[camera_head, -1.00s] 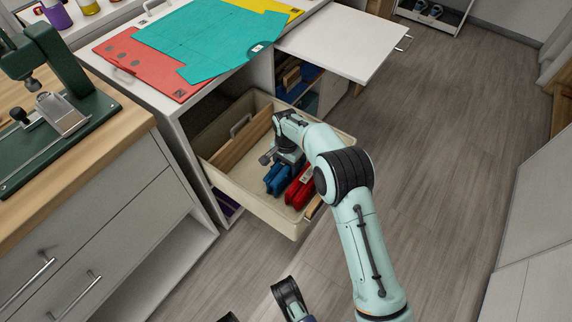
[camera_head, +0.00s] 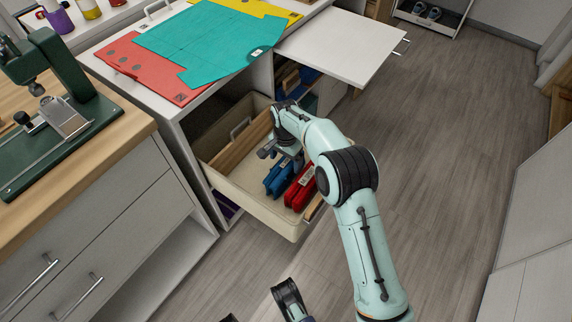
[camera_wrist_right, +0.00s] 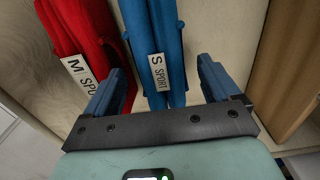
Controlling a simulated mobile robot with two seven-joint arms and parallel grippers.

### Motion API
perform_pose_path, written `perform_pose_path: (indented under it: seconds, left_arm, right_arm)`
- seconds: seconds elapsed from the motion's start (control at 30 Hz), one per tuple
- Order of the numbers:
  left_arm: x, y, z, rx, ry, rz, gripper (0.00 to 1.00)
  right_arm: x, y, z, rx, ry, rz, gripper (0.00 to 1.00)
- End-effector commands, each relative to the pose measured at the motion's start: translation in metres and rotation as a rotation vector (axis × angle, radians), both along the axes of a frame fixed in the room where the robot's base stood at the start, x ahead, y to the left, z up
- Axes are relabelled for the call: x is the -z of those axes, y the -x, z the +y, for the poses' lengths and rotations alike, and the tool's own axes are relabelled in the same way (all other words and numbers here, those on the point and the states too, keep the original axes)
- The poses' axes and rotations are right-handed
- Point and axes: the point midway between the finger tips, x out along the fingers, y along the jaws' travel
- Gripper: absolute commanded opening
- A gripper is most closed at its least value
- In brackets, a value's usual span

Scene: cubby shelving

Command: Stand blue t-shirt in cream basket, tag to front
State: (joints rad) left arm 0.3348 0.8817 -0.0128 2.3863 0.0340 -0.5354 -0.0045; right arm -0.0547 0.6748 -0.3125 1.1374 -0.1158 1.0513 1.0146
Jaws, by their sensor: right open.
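The folded blue t-shirt (camera_head: 279,179) stands upright in the cream basket (camera_head: 262,206), just left of the folded red t-shirt (camera_head: 300,188). In the right wrist view the blue t-shirt (camera_wrist_right: 152,30) shows its white tag (camera_wrist_right: 159,73), reading "S SPORT", facing the camera. My right gripper (camera_head: 281,157) is over the basket at the blue t-shirt's far end. In the right wrist view its jaws (camera_wrist_right: 160,78) are open, one finger on each side of the blue t-shirt, with gaps between.
A wooden divider (camera_head: 240,146) runs inside the basket, left of the t-shirts, with free floor between. The basket juts out of the cubby shelf (camera_head: 189,152).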

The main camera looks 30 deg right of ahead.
Motion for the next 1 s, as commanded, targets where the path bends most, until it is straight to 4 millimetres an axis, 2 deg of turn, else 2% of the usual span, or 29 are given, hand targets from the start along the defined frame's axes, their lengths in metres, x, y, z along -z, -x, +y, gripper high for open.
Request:
perform_pose_path:
  seconds: [0.03, 0.2, 0.4, 1.0]
  left_arm:
    - [-0.008, -0.006, -0.001, 0.002, -0.001, -0.022, 0.0]
    - [-0.022, -0.023, -0.003, 0.005, -0.005, -0.078, 0.0]
    - [-0.032, -0.034, -0.005, 0.006, -0.005, -0.115, 0.0]
    - [-0.033, -0.036, -0.005, 0.006, -0.006, -0.121, 0.0]
  right_arm:
    - [-0.016, -0.001, 0.0, 0.0, 0.001, -0.006, 0.89]
    - [-0.05, 0.0, 0.0, 0.0, 0.0, -0.004, 0.89]
    - [-0.07, 0.0, 0.0, 0.0, 0.001, 0.0, 0.89]
    - [-0.074, 0.0, 0.0, 0.001, 0.0, 0.0, 0.89]
